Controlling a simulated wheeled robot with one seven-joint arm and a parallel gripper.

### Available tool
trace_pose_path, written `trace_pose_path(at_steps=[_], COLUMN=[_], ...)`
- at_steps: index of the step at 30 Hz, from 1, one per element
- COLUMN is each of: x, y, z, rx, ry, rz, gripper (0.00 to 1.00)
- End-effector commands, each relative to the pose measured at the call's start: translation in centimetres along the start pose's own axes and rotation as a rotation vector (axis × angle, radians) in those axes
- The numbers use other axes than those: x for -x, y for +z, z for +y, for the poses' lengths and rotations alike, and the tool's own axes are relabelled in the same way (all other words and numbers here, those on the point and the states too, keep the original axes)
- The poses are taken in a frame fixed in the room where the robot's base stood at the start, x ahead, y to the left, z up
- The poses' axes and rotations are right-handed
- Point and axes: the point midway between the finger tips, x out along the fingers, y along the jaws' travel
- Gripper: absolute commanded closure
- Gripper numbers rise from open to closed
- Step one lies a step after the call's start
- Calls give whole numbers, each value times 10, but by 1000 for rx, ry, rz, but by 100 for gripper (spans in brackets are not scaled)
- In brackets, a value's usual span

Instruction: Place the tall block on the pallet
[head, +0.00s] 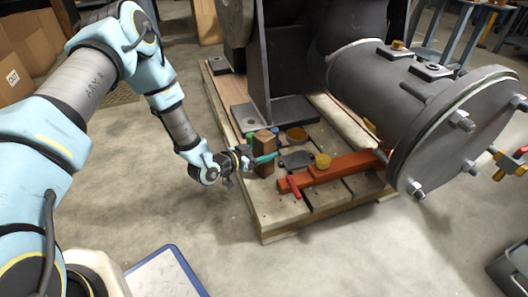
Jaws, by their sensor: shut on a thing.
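The tall block (263,141) is a brown wooden upright block at the left edge of the wooden pallet (271,226), in the head view. My gripper (264,158) is shut on it, with a teal finger across the block's front. The block stands about upright. I cannot tell whether its base touches the pallet or is slightly above it. The gripper and wrist come in from the left and hide part of the block.
An orange-red bar (338,168) with a yellow knob (322,160) lies right of the block. A large grey flanged cylinder (400,95) overhangs the pallet's right side. Floor left of the pallet is clear.

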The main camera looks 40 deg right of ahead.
Motion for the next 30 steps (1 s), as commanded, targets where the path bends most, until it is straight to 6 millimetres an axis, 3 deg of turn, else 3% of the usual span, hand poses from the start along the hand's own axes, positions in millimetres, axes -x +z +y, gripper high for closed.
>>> trace_pose_path(at_steps=[3,4,11,21,26,30], x=[-1,-1,-1,2,26,56], y=[4,3,3,-2,-2,-3], z=[0,0,0,0,-1,-1], rx=[0,0,0,0,2,3], ry=[0,0,0,0,-1,-2], rz=[1,0,0,-1,-3,-3], gripper=[100,28,2,2,2,2])
